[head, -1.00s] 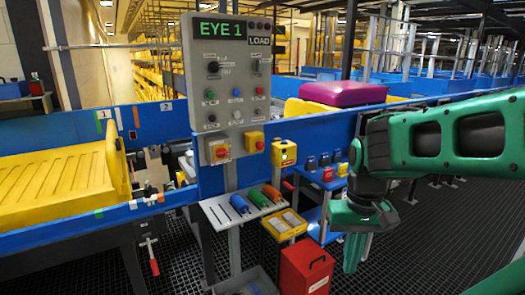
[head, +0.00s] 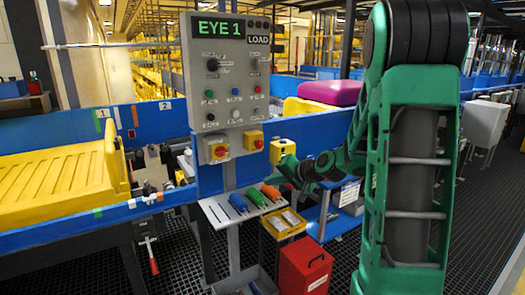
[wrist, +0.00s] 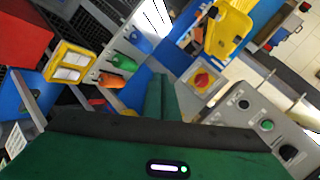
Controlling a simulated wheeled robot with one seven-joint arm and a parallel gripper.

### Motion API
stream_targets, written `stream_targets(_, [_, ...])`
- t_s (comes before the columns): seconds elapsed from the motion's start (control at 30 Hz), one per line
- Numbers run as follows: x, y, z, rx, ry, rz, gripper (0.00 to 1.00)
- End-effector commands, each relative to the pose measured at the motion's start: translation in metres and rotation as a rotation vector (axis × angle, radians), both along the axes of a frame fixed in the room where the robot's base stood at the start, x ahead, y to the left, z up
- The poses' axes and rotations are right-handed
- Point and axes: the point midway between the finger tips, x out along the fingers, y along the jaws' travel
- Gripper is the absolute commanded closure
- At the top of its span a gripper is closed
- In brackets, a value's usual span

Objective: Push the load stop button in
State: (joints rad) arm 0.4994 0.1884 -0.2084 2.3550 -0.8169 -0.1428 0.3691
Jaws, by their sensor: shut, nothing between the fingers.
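The grey control panel (head: 232,70) stands upright at centre left in the head view, with a lit "EYE 1" display and a "LOAD" plate. A red button (head: 258,89) sits in its right column; small labels are unreadable, so I cannot confirm which is load stop.
A shelf (head: 230,209) with blue, green and orange tools juts out below the panel. A red box (head: 305,265) and a yellow tray of papers (head: 284,224) stand below. A yellow tote (head: 60,185) lies on the left conveyor. My arm covers the right side.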

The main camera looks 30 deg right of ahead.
Motion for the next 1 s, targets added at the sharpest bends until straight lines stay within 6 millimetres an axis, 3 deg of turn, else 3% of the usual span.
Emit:
stream_targets(0.1, [0.036,-0.023,0.009,0.165,-0.139,-0.102,1.00])
stream_targets(0.2, [0.056,-0.046,0.020,0.293,-0.249,-0.188,1.00])
stream_targets(0.43, [0.072,-0.089,0.033,0.486,-0.399,-0.327,1.00])
stream_targets(0.57, [0.073,-0.098,0.035,0.522,-0.425,-0.352,1.00])
stream_targets(1.0, [0.080,-0.097,0.036,0.520,-0.425,-0.348,1.00])
